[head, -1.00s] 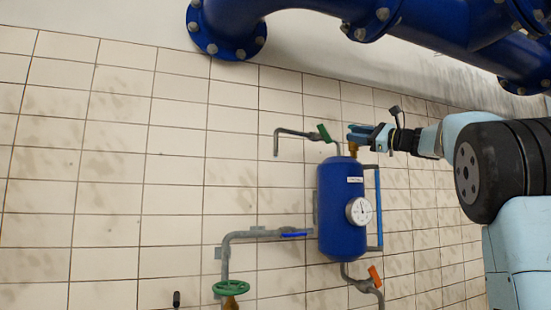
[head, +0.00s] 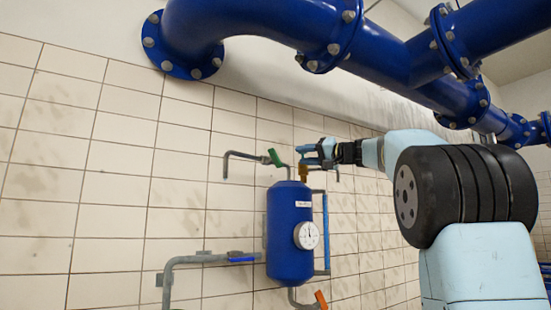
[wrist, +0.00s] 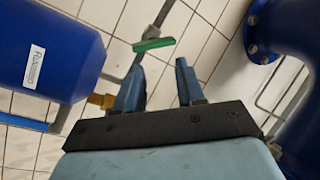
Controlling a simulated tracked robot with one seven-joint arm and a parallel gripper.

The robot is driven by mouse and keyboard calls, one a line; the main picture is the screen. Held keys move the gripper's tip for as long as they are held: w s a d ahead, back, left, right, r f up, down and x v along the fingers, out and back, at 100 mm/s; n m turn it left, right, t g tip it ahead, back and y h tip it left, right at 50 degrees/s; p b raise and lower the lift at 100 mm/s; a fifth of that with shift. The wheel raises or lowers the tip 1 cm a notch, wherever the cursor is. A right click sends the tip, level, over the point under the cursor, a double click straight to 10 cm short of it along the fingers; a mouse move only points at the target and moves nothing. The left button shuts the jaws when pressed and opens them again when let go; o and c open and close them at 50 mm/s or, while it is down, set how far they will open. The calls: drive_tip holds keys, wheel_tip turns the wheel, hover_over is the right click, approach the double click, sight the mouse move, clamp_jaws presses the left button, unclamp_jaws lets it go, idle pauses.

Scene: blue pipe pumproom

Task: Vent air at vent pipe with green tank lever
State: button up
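The green lever (head: 275,158) sits on the grey vent pipe (head: 242,156) above the blue tank (head: 290,235). The pipe bends down at its left end. My gripper (head: 305,150) is just right of the lever, above the brass fitting (head: 303,174) on the tank top. In the wrist view, the two fingers of my gripper (wrist: 160,72) stand apart with nothing between them. The green lever (wrist: 153,44) lies beyond the fingertips, across the pipe, without visible contact. The blue tank (wrist: 50,50) is at the left there.
A round gauge (head: 306,235) is on the tank's front. A blue lever (head: 243,259) and an orange lever (head: 320,299) sit on lower pipes. Large blue pipes (head: 380,55) run overhead, close above my arm. The tiled wall (head: 110,190) at left is clear.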

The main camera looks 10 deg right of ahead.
sight(277, 156)
drive_tip(key=w+a+n+h, duration=0.1)
drive_tip(key=w+a+n, duration=0.1)
drive_tip(key=n, duration=0.3)
drive_tip(key=w+a+r+n+h, duration=0.1)
drive_tip(key=w+a+n, duration=0.2)
drive_tip(key=w+n, duration=0.1)
drive_tip(key=w+a+n+h, duration=0.1)
drive_tip(key=w+a+n, duration=0.1)
drive_tip(key=w+n, duration=0.2)
drive_tip(key=shift+a+r+n+t, duration=0.15)
drive_tip(key=shift+a+n, duration=0.05)
drive_tip(key=shift+n, duration=0.45)
drive_tip(key=shift+a+r+n+t, duration=0.1)
drive_tip(key=shift+a+n+t, duration=0.05)
drive_tip(key=shift+n, duration=0.5)
drive_tip(key=shift+c, duration=0.3)
clamp_jaws()
